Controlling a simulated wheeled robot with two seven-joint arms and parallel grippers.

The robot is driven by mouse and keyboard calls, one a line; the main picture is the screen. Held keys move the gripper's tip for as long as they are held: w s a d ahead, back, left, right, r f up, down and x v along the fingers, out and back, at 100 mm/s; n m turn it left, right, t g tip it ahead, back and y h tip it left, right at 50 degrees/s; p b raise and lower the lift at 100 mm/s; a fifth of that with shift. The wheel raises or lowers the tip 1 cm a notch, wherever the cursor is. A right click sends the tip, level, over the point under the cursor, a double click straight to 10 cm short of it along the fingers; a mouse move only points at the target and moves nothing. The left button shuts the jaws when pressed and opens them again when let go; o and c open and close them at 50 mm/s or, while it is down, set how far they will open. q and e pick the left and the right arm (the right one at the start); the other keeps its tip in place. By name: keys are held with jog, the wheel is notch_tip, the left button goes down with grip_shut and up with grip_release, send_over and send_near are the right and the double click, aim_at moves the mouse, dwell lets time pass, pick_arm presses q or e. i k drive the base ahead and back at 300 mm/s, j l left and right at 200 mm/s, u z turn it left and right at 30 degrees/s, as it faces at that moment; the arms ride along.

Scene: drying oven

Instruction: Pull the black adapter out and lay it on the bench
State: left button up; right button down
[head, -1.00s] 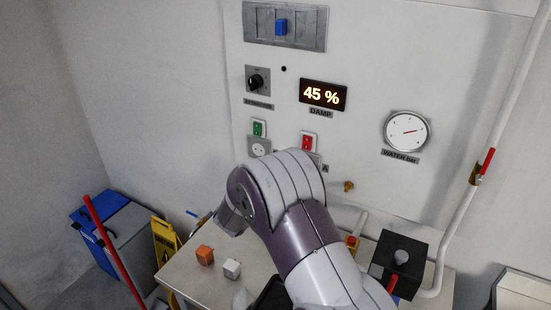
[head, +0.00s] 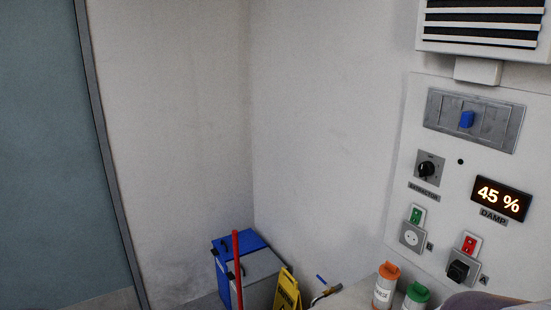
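The black adapter (head: 458,271) sits in the grey wall socket at the lower right, below a red switch (head: 469,243) and beside a small label. The bench (head: 350,298) shows only as a small pale part at the bottom edge. A piece of my arm shows in the bottom right corner. Neither of my grippers is in view.
An empty white socket (head: 412,236) is left of the adapter, under a green switch (head: 418,214). An orange-capped bottle (head: 383,291) and a green-capped bottle (head: 415,298) stand at the bottom. Blue and grey bins (head: 250,283) and a yellow sign (head: 287,291) are left.

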aim_at(457, 271)
jog(key=z, duration=1.4)
jog(key=i+j+z, duration=0.2)
jog(key=j, duration=0.4)
jog(key=i+j+z, duration=0.1)
jog(key=j+z, duration=0.15)
jog(key=j, duration=0.4)
jog(key=i+j+z, duration=0.2)
jog(key=j, duration=0.45)
jog(key=k, duration=0.1)
